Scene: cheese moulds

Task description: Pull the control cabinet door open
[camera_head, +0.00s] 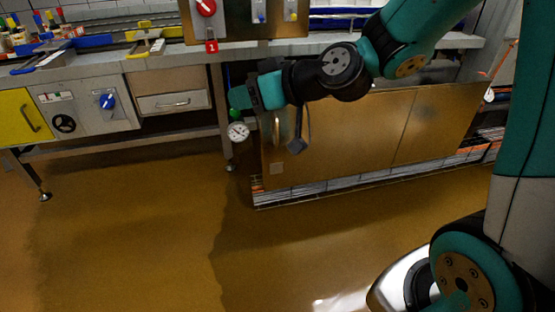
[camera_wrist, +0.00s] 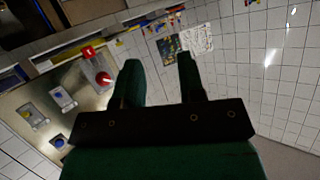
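A brown cabinet with flat doors (camera_head: 350,135) stands under the worktop at centre right in the head view. A vertical handle (camera_head: 276,127) shows near its left edge. I cannot tell for sure whether this is the control cabinet. Another candidate is a yellow door (camera_head: 22,118) with a dark handle at far left. My gripper (camera_head: 238,98) points left, in front of and above the brown cabinet's left end, apart from the handle. In the wrist view my gripper (camera_wrist: 158,62) has its two green fingers apart with nothing between them.
A panel with a red switch (camera_head: 206,8) stands above the worktop; its red knob also shows in the wrist view (camera_wrist: 104,77). A grey box with a blue knob (camera_head: 107,101) and a drawer (camera_head: 174,101) hang below the bench. A round gauge (camera_head: 238,132) is near my gripper.

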